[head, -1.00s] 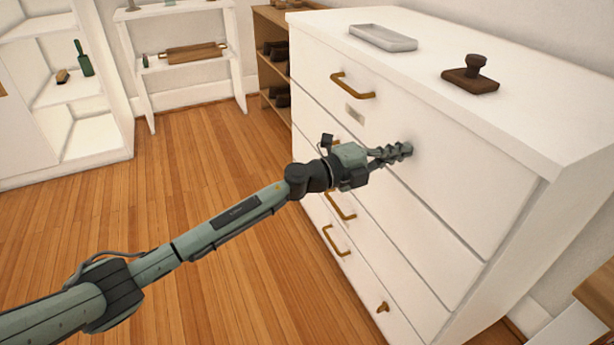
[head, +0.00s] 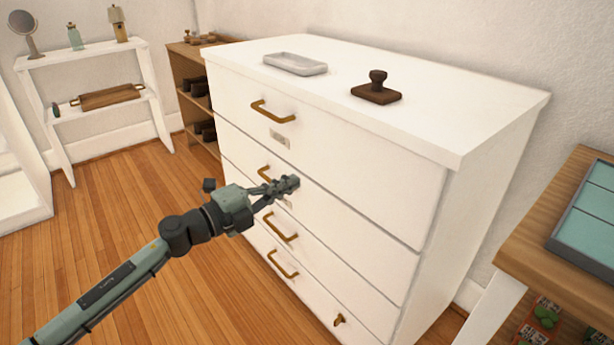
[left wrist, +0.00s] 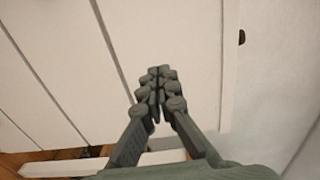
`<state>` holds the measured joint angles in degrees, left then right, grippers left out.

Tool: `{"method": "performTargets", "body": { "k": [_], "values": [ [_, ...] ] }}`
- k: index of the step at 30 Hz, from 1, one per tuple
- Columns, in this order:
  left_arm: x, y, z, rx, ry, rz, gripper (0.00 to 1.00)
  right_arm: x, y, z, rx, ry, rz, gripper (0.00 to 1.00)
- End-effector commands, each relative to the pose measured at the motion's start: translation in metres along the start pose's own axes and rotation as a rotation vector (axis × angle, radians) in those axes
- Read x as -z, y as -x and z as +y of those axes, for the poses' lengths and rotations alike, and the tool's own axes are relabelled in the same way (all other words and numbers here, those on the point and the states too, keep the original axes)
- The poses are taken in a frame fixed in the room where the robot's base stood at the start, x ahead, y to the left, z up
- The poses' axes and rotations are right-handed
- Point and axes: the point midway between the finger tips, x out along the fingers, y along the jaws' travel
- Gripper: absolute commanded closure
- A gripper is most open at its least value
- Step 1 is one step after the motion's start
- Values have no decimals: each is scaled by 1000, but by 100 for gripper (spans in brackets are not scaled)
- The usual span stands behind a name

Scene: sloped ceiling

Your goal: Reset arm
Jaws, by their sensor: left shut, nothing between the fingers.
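My left gripper (head: 284,187) is shut and empty. In the head view it is in front of the white dresser (head: 490,200), over the second drawer from the top and close to its handle (head: 265,174). In the left wrist view the closed fingers (left wrist: 160,90) point toward the white drawer fronts (left wrist: 170,40). Whether the fingertips touch the dresser cannot be told. All drawers look closed. My right gripper is not in view.
A grey tray (head: 295,64) and a dark brown stamp-like object (head: 377,88) lie on the dresser top. A wooden table (head: 510,250) stands at the right. A brown shelf (head: 195,95) and a white shelf (head: 90,50) stand at the back left. The wooden floor at left is clear.

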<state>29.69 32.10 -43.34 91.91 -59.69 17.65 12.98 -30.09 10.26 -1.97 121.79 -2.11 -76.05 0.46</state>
Motion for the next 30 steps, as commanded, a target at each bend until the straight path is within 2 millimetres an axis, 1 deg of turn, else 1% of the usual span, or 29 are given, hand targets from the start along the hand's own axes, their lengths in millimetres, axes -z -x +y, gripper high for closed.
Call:
{"method": "performTargets", "body": {
  "k": [1, 3, 6, 9, 11, 14, 16, 17, 18, 20, 21, 23, 24, 26, 27, 29, 30],
  "values": [
    [0, 10, 1, -2, -3, 0, 100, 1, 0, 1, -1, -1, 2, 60],
    [0, 20, 2, -2, -1, 0, 100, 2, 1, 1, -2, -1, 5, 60],
    [0, 30, 1, -1, -2, 0, 100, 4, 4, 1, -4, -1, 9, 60],
    [-1, 34, -1, 14, 22, -19, 100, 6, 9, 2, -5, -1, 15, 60],
    [-5, 37, -2, 45, 74, -69, 100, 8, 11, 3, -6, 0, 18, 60],
    [-25, 52, 2, 126, 251, -252, 100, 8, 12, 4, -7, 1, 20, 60],
    [-49, 79, 23, 172, 439, -453, 100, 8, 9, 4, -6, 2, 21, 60],
    [-58, 95, 37, 180, 523, -548, 100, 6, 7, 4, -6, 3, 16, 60],
    [-68, 116, 57, 182, 623, -661, 100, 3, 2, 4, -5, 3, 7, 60],
    [-74, 148, 90, 166, 755, -811, 100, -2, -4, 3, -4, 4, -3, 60],
    [-74, 169, 112, 147, 835, -903, 100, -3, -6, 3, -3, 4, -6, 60],
    [-69, 200, 146, 109, 947, -1028, 100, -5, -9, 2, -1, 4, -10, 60],
    [-61, 221, 168, 78, 1018, -1108, 100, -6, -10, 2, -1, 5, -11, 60],
    [-46, 252, 199, 26, 1120, -1219, 100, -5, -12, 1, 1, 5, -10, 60],
    [-33, 272, 219, -14, 1184, -1290, 100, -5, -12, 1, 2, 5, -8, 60],
    [-10, 301, 245, -78, 1276, -1387, 100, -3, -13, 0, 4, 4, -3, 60],
    [6, 319, 260, -122, 1334, -1446, 100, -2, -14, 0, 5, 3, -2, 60]
  ]
}}
